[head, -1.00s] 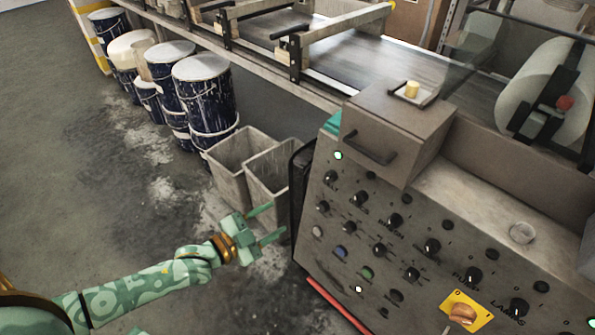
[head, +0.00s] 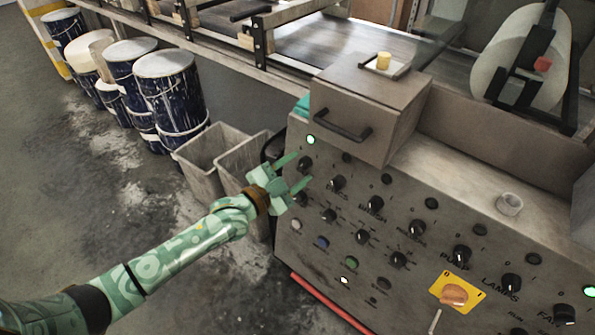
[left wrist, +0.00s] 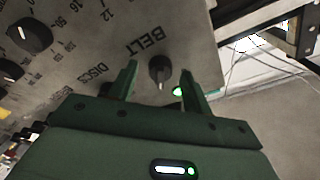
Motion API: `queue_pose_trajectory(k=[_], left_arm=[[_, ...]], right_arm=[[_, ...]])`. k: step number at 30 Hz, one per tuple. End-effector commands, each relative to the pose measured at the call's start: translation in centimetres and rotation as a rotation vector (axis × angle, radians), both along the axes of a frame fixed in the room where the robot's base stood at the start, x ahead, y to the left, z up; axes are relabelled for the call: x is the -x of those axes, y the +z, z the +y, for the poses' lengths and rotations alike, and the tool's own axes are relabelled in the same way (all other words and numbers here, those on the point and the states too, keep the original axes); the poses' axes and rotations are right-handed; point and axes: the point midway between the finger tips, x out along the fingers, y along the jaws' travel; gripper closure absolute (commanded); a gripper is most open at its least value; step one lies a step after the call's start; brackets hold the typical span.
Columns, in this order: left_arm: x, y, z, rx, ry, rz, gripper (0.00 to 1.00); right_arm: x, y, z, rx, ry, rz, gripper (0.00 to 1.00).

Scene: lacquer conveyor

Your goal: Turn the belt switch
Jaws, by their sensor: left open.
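The belt switch, a black knob, shows in the left wrist view (left wrist: 160,70) beside the printed word BELT on the grey panel. It also shows in the head view (head: 305,163) at the panel's upper left, below a lit green lamp (head: 310,140). My left gripper (head: 303,167) is open, its two green fingers pointing at the panel. In the left wrist view the open fingers (left wrist: 160,82) show to either side of the knob. I cannot tell whether they touch it. My right gripper is in neither view.
The panel (head: 290,265) carries several other black knobs close by and an orange switch on a yellow plate (head: 455,295). A handled box (head: 370,100) juts out above. Grey bins (head: 200,160) and paint drums (head: 170,90) stand left of the panel.

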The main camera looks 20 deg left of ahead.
Motion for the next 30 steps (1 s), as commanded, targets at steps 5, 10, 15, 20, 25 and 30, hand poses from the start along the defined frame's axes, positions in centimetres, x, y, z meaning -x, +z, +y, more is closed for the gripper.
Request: queue_pose_trajectory(k=[5,10,15,20,25,30], left_arm=[[-0.48,0.07,-0.25,-0.001,-0.001,-0.001,0.51],[-0.45,0.1,-0.24,-0.001,-0.001,-0.001,0.51],[-0.44,0.08,-0.22,-0.001,0.0,0.0,0.96],[-0.43,0.08,-0.21,0.001,0.001,0.0,0.95],[-0.4,0.19,-0.26,0.027,0.005,0.009,0.95],[-0.37,0.29,-0.29,0.096,0.019,0.035,0.95]], right_arm=[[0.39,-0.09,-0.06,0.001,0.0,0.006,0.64],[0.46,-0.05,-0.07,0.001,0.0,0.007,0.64],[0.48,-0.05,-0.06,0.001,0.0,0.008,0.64],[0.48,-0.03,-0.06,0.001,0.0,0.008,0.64],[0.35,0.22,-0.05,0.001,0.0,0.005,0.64],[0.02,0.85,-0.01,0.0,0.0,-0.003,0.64]])
